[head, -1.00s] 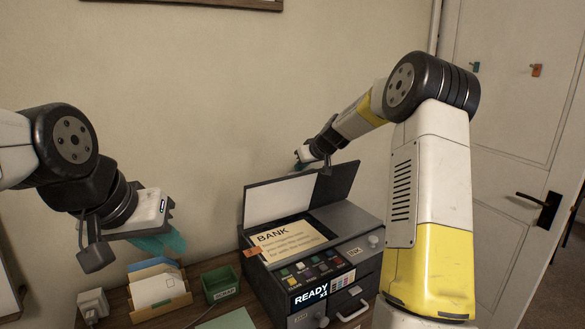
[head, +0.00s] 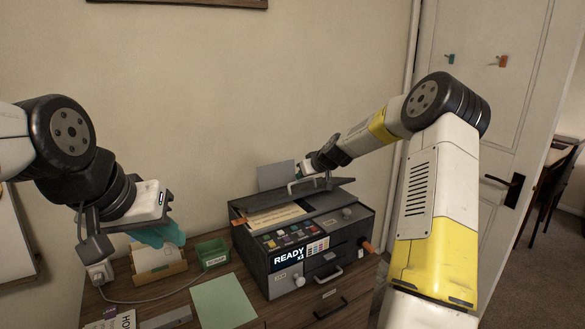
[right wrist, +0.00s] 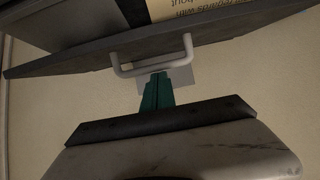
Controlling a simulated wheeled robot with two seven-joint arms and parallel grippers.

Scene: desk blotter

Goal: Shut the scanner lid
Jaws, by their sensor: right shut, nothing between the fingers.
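The scanner (head: 335,240) is a dark box on the desk with a READY display on its front. Its dark lid (head: 340,184) is tilted partly down over the bed, and a tan paper (head: 275,219) shows beneath it. In the right wrist view the lid (right wrist: 75,58) has a pale bar handle (right wrist: 152,70). My right gripper (head: 305,170) is at the lid's raised edge; its green fingers (right wrist: 158,88) are shut, empty, close to the handle. Contact is unclear. My left gripper (head: 165,236) hangs left of the scanner, its teal fingers overlapping so their gap is unclear.
A green box (head: 212,252) and a tan letter holder (head: 160,276) stand left of the scanner. A pale green sheet (head: 222,302) lies in front on the desk. A grey panel (head: 276,175) stands behind the lid. An orange-handled part (head: 368,247) sticks out at the scanner's right side.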

